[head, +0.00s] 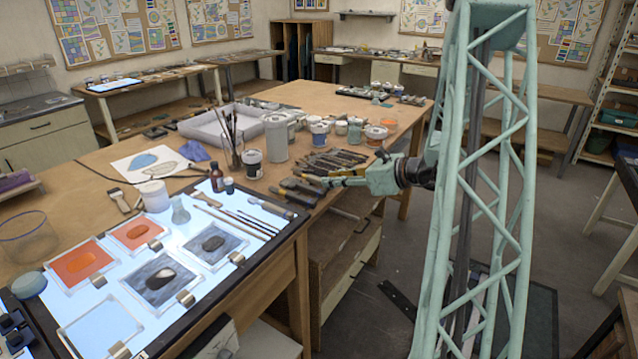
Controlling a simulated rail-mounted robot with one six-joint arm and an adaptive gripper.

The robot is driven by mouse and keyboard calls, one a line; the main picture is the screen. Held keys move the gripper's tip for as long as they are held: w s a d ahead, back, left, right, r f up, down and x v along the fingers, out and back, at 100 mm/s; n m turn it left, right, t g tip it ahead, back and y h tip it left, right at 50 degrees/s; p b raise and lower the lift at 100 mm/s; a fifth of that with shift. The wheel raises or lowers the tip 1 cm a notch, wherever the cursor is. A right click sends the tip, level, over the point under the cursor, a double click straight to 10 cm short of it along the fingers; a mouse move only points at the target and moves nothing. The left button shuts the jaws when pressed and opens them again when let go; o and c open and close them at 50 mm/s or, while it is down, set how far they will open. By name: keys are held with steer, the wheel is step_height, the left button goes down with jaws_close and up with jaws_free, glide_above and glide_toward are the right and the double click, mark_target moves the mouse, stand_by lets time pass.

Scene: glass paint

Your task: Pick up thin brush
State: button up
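Several slim brushes lie side by side on the lit panel (90,318) at its right end; one thin brush (248,221) is among them. I cannot tell for sure which is the thinnest. A jar (236,158) behind the panel holds more upright brushes. My gripper (325,181) reaches in from the right, level with the table's right edge, beside a row of dark-handled tools. It is right of the brushes on the panel and apart from them. Its fingers are small and blend with the tools, so their opening is unclear.
Dark-handled tools (335,160) lie in a row near my gripper. A grey canister (275,137), a dark-banded jar (252,163) and a brown bottle (216,177) stand behind the panel. Framed glass pieces (212,246) cover much of it. The floor right of the table is mostly free.

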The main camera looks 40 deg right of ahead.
steer(key=shift+b+x, duration=0.5)
steer(key=shift+x, duration=1.65)
steer(key=shift+d, duration=0.1)
jaws_close()
steer(key=shift+r+p, duration=0.65)
steer(key=shift+r, duration=1.15)
steer(key=s+a+p, duration=0.1)
steer(key=s+a, duration=0.1)
steer(key=s, duration=0.5)
steer(key=s+a+r, duration=0.1)
steer(key=s+a, duration=0.2)
steer(key=s, duration=0.5)
steer(key=shift+r+p, duration=0.15)
steer(key=shift+p, duration=0.2)
steer(key=shift+s, duration=0.1)
